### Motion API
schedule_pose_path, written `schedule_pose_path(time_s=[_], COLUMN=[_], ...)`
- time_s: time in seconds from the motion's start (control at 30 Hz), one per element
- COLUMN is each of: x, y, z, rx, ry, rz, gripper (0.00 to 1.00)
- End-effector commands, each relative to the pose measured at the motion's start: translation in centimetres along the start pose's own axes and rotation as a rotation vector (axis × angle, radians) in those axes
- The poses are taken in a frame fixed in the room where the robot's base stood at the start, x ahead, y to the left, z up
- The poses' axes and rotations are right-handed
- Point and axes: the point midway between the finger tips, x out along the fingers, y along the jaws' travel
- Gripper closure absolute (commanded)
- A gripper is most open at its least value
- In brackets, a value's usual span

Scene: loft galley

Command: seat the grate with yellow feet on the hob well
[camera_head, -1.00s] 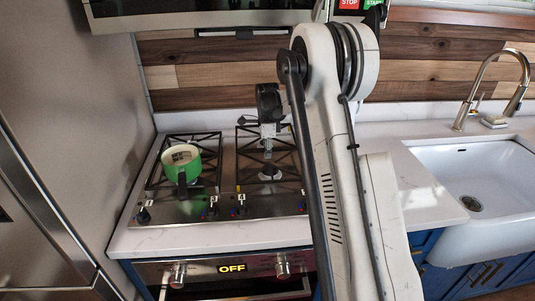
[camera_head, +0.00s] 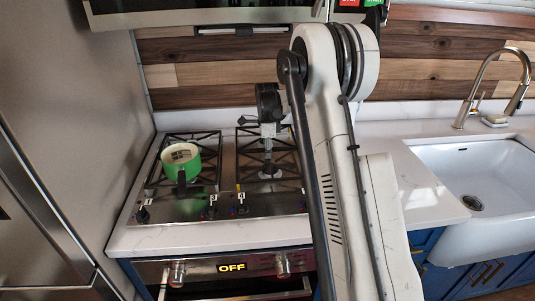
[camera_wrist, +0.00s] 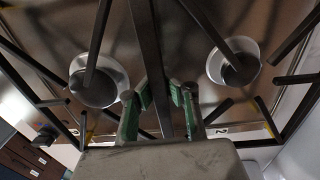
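The grate with yellow feet (camera_head: 253,157) is a dark metal frame with crossing bars over the right side of the hob. A yellow foot shows at its front left in the head view, and yellow feet (camera_wrist: 268,130) show low in the wrist view. My gripper (camera_wrist: 160,94) has its green-padded fingers closed closely on either side of the middle bar. It points down at the grate's centre. The hob well (camera_head: 215,206) shows as steel beneath the bars, with two round burners (camera_wrist: 233,62). I cannot tell whether the feet touch the hob.
A green pot (camera_head: 181,165) stands on the left grate (camera_head: 207,139). Knobs (camera_head: 212,212) line the hob's front edge. White counter (camera_head: 425,195) and a sink (camera_head: 480,180) lie to the right. A wooden backsplash (camera_head: 210,75) stands behind, and my arm blocks part of the hob's right.

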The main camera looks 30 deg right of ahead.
Motion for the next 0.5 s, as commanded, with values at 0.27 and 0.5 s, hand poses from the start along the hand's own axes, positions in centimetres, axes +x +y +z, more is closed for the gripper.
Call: schedule_pose_path(time_s=[0.27, 0.5], x=[0.07, 0.34], y=[-0.02, -0.08], z=[0.0, 0.0], rx=[0.0, 0.0], ry=[0.0, 0.0], rz=[0.0, 0.0], gripper=[1.0, 1.0])
